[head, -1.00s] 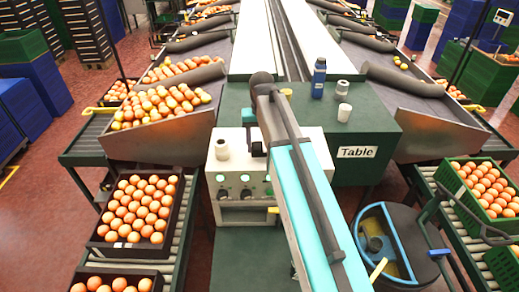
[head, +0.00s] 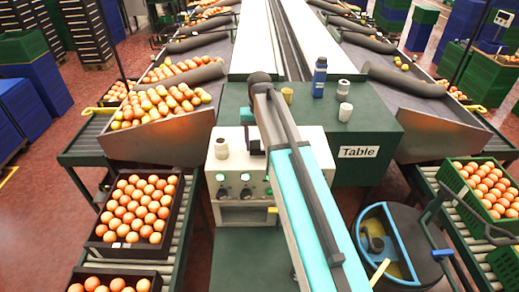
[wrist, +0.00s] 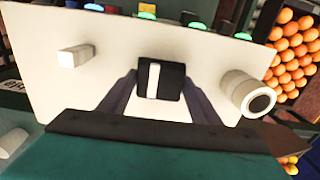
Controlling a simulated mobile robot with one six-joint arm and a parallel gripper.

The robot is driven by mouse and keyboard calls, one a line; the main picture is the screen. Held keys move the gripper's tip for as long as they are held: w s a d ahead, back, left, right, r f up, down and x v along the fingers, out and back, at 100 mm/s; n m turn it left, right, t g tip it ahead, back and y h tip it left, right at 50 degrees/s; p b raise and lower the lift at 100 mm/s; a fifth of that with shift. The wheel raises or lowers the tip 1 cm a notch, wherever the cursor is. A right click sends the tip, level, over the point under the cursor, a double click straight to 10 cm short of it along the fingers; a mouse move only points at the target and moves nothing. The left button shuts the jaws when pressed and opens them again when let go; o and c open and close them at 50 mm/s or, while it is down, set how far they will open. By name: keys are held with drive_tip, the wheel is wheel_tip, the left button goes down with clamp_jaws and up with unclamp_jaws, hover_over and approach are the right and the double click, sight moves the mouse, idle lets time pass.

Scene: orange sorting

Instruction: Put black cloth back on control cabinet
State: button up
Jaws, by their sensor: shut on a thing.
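The control cabinet (head: 312,160) is the white box with green buttons on its front, below and left of centre in the head view. Its white top (wrist: 75,85) fills much of the wrist view. A small black squarish thing with a white stripe, which I take to be the black cloth (wrist: 172,92), is at the middle of that top. My gripper (wrist: 160,78) is shut on it, with a dark finger on each side. In the head view my gripper (head: 256,148) is low over the cabinet top, partly hidden by my arm. I cannot tell whether the cloth touches the top.
A white cylinder (head: 222,148) stands on the cabinet's left. Orange crates flank both sides: a black one (head: 174,215) left, a green one (head: 456,186) right.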

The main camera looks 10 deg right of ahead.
sight(259, 144)
drive_tip(key=shift+f+b, duration=0.3)
drive_tip(key=shift+f, duration=0.55)
drive_tip(key=shift+f, duration=0.1)
drive_tip(key=o, duration=1.5)
drive_tip(key=shift+a, duration=0.1)
wheel_tip(259, 144, up, 11)
drive_tip(key=p, duration=0.4)
drive_tip(key=shift+f, duration=0.15)
drive_tip(key=shift+s+r, duration=0.1)
drive_tip(key=shift+r, duration=0.7)
drive_tip(key=shift+s+f, duration=0.1)
